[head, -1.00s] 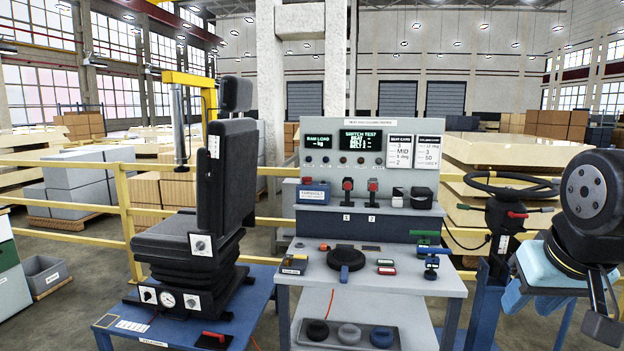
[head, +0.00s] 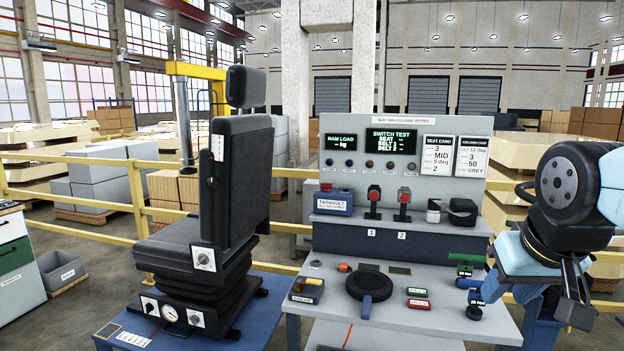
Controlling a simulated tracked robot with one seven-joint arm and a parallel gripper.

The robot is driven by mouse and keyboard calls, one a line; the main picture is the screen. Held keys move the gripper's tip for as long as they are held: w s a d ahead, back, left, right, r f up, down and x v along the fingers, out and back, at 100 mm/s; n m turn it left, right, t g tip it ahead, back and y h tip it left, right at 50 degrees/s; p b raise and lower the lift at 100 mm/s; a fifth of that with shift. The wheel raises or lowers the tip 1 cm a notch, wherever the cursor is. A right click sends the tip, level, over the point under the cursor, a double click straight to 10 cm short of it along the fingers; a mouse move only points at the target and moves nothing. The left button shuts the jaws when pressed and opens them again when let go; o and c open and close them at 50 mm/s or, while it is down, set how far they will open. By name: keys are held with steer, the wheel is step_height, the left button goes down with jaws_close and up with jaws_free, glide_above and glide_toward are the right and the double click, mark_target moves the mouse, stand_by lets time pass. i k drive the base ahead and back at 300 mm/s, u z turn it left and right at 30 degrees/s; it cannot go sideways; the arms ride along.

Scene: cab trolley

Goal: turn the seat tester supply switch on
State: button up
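The grey seat tester panel (head: 345,176) stands upright at the back of the test bench, with two lit screens, the ram load screen (head: 341,124) and the switch test screen (head: 391,136). A row of small round knobs or lamps (head: 370,163) sits below them. A blue box labelled TARNVOLT (head: 333,204) stands on the shelf at left, with a small red part (head: 327,187) on top. I cannot tell which part is the supply switch. My gripper (head: 580,290) is at the right edge, apart from the panel, with nothing visible in it; its finger gap is unclear.
The black seat (head: 236,190) on its blue stand is left of the bench. Two red-topped levers (head: 374,194) stand on the shelf. A yellow rail (head: 140,205) runs behind.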

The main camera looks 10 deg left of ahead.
mark_target(326, 186)
steer(key=u, duration=0.3)
steer(key=i, duration=1.1)
steer(key=u, duration=0.45)
steer(key=i, duration=0.55)
steer(key=u, duration=0.1)
